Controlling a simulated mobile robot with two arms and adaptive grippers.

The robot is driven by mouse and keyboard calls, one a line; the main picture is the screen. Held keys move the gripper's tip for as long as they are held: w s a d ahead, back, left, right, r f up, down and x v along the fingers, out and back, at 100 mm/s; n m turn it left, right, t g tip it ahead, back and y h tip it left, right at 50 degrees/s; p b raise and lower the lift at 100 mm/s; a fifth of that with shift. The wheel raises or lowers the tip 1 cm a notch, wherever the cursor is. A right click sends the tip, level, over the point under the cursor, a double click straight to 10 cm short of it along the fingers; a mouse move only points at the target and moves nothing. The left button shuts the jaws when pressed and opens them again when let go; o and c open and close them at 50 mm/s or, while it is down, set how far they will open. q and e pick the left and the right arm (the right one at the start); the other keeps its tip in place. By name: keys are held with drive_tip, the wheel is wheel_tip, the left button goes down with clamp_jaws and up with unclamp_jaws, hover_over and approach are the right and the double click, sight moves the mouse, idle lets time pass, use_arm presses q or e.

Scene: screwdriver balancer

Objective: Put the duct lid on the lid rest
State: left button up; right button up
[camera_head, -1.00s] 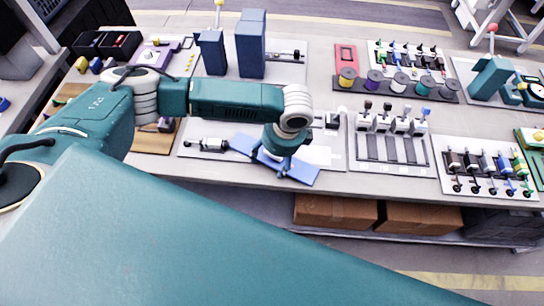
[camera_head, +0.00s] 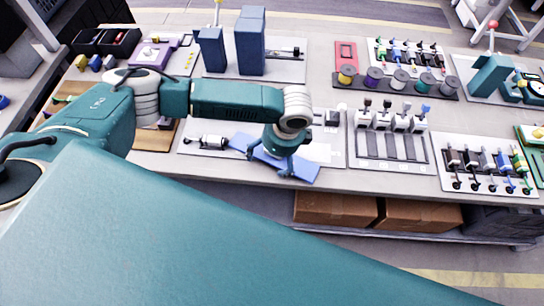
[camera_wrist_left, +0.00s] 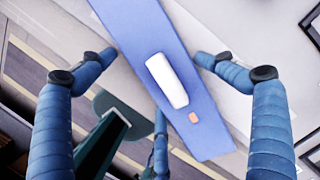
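The duct lid is a long blue plate (camera_head: 303,169) lying slantwise near the front edge of the bench in the head view. In the left wrist view the lid (camera_wrist_left: 130,25) runs diagonally, with a white block-shaped handle (camera_wrist_left: 167,80) and a small orange patch. My left gripper (camera_head: 270,158) is over the middle of the lid. In the wrist view its fingers (camera_wrist_left: 152,62) are spread on both sides of the lid, apart from the handle. The lid rest cannot be told for sure; a white surface (camera_head: 318,153) shows beside the lid. My right gripper is not in view.
A grey panel with a cylindrical fitting (camera_head: 206,142) is at the lid's left. A panel with slots and levers (camera_head: 392,153) stands to the right. Tall blue blocks (camera_head: 250,45) and a spool rack (camera_head: 395,88) are behind. Cardboard boxes (camera_head: 335,209) sit below the bench.

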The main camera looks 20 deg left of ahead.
sight(279, 161)
use_arm(q)
drive_tip(key=b+v, duration=0.2)
drive_tip(key=v, duration=1.1)
drive_tip(key=shift+a, duration=0.15)
drive_tip(key=shift+r, duration=0.15)
